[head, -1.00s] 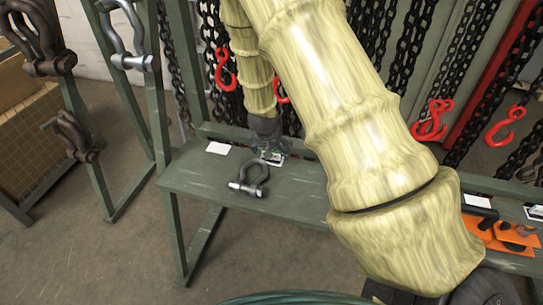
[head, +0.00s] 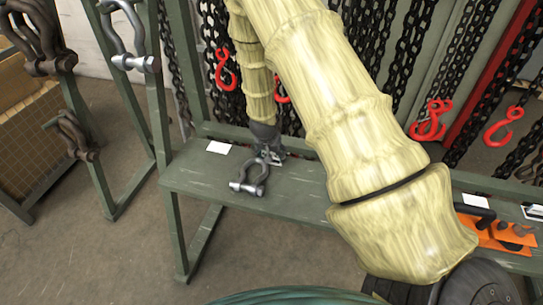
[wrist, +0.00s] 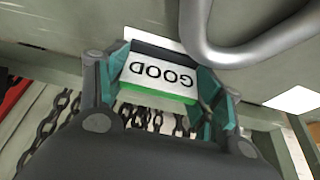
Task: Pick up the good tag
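The good tag (wrist: 158,78) is a white plate lettered GOOD with a green edge. In the wrist view it lies between the two teal fingers of my gripper (wrist: 160,82), which stand close at its two sides. I cannot tell whether the fingers press on it. In the head view my gripper (head: 268,153) is low at the bench top, just behind a grey shackle (head: 249,178), and it mostly hides the tag. The shackle also shows very close to the right finger in the wrist view (wrist: 258,48).
The green bench (head: 195,178) carries a white card (head: 219,147) left of my gripper. Chains with red hooks (head: 432,120) hang behind. Orange parts (head: 495,232) lie at the right. More shackles (head: 130,60) hang on the left frame.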

